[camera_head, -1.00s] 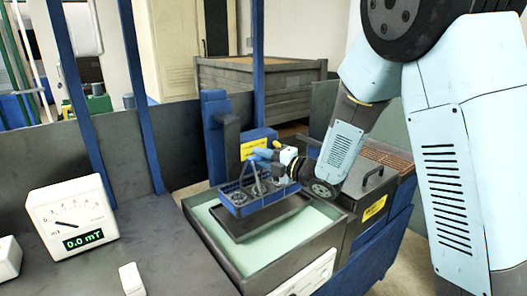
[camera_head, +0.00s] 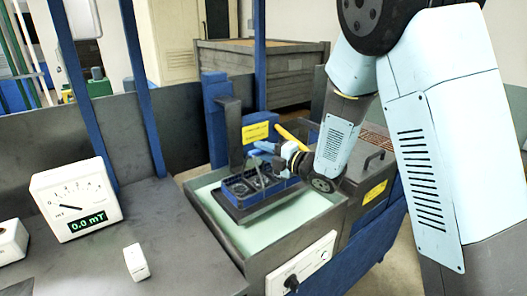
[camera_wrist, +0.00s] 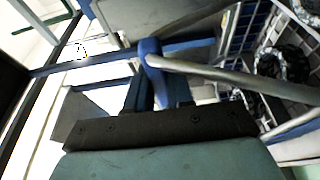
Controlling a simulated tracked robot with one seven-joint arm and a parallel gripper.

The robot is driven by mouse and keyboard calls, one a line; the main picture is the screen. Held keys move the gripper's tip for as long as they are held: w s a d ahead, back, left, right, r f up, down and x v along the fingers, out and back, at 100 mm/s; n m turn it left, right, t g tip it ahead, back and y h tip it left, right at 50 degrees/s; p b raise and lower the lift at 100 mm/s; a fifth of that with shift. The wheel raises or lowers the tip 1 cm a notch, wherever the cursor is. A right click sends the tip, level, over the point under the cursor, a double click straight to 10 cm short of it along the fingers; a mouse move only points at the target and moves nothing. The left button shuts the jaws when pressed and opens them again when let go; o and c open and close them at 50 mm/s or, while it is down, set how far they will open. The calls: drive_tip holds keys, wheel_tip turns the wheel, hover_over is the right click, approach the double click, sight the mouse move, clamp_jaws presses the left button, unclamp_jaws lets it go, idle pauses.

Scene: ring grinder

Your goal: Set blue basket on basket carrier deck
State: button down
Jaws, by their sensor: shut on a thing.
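The blue basket (camera_head: 262,200) is a wire-sided tray with dark metal rings inside. In the head view it is level, right over the dark carrier deck (camera_head: 234,214), whose edge shows around it. I cannot tell whether it touches the deck. My gripper (camera_head: 279,155) is above the basket's right rear side, shut on its handle. In the wrist view my blue fingers (camera_wrist: 153,75) close around the grey handle bar (camera_wrist: 230,74). The basket's wire side (camera_wrist: 240,35) shows there at the upper right, with rings behind it. The deck is mostly hidden under the basket.
A grey tank with a pale green inside (camera_head: 212,205) surrounds the deck. A dark post (camera_head: 228,130) stands behind it. A white meter (camera_head: 75,200) reads 0.0 mT on the bench at left. A lidded dark box (camera_head: 368,180) stands at right.

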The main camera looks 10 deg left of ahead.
drive_tip(key=shift+f, duration=0.5)
drive_tip(key=c, duration=0.9)
unclamp_jaws()
